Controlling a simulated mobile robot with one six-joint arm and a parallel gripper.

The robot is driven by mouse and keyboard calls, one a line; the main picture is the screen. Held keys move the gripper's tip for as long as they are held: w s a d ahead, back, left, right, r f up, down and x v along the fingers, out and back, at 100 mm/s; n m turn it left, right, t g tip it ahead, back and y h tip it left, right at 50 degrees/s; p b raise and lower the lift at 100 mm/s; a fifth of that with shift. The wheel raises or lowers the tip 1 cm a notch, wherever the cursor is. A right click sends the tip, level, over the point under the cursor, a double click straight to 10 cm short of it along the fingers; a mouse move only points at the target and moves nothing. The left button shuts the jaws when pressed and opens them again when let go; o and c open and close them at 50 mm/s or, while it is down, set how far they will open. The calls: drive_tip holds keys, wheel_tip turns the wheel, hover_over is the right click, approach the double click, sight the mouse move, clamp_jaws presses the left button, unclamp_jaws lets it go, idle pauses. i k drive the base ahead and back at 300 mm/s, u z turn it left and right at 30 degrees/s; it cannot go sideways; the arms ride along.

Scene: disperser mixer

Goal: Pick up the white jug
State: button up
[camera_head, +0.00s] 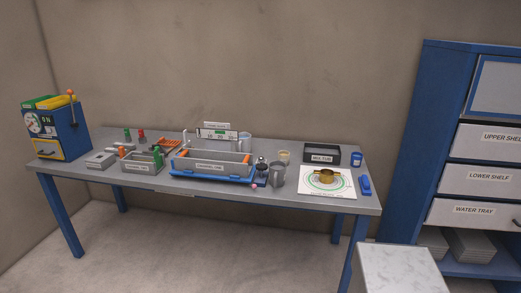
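No plainly white jug stands out on the grey workbench (250,200). A pale grey, jug-like vessel (245,143) stands at the back of the bench, behind the right end of a long grey bin (212,169); its lower part is hidden by the bin. A darker grey cup or jug (277,175) stands upright near the front edge, right of the bin. I cannot tell for sure which of them is the white jug. My gripper is not in view.
A small dark pot (262,166) stands close left of the darker cup. A cream cup (284,157), a black tray (322,154) and a brass dish (326,176) on a white sheet lie to the right. A marble-topped block (400,268) stands in front at right.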

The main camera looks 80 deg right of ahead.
sight(243, 145)
drive_tip(key=u, duration=0.1)
drive_tip(key=k, duration=2.35)
drive_tip(key=z, duration=1.15)
drive_tip(key=i, duration=1)
